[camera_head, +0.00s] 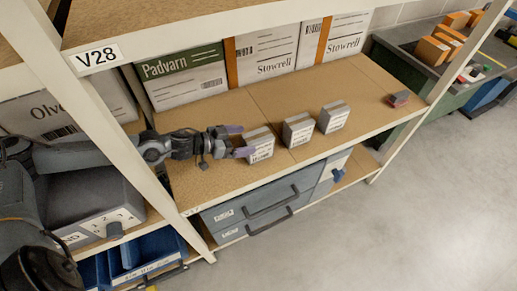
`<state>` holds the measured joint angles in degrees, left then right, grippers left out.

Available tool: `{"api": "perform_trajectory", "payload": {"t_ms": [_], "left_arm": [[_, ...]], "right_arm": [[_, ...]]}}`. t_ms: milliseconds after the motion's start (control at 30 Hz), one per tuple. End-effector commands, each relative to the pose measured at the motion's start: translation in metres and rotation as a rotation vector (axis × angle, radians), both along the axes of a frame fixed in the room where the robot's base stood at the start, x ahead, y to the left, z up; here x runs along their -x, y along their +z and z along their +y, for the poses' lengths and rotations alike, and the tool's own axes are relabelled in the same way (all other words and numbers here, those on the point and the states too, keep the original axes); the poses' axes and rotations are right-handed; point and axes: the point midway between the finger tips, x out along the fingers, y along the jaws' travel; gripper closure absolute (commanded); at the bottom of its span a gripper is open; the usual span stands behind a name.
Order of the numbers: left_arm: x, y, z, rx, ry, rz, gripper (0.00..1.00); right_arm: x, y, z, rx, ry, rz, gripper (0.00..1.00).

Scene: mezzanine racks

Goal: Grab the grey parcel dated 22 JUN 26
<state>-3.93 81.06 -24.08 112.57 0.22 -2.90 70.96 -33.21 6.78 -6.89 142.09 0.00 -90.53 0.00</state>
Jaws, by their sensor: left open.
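Three grey parcels with white labels stand in a row on the wooden shelf: a left one (261,149), a middle one (298,132) and a right one (334,118). The label print is too small to read, so I cannot tell which is dated 22 JUN 26. My left gripper (240,141) reaches in from the left over the shelf (215,185). It is open, its purple-tipped fingers at the left parcel's left side, one near its back and one near its front. I cannot tell whether they touch it. My right gripper is not in view.
Large boxes marked Padvarn (185,80) and Stowrell (268,55) line the shelf's back. A small reddish block (399,99) lies at the right end. Grey drawers (262,205) sit below. Shelf room is clear right of the parcels.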

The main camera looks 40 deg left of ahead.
Motion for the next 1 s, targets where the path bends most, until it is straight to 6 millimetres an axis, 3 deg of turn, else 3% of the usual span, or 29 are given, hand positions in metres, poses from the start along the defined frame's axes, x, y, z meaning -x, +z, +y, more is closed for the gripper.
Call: {"api": "perform_trajectory", "payload": {"t_ms": [367, 733, 1000], "left_arm": [[-0.013, -0.006, -0.006, -0.001, 0.001, -0.001, 0.08], [-0.045, -0.020, -0.021, 0.001, 0.001, -0.003, 0.08], [-0.054, -0.024, -0.026, -0.001, -0.002, -0.001, 0.08]], "right_arm": [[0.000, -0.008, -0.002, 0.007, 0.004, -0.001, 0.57], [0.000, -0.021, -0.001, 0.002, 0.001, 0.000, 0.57], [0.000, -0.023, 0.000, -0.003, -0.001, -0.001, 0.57]]}}
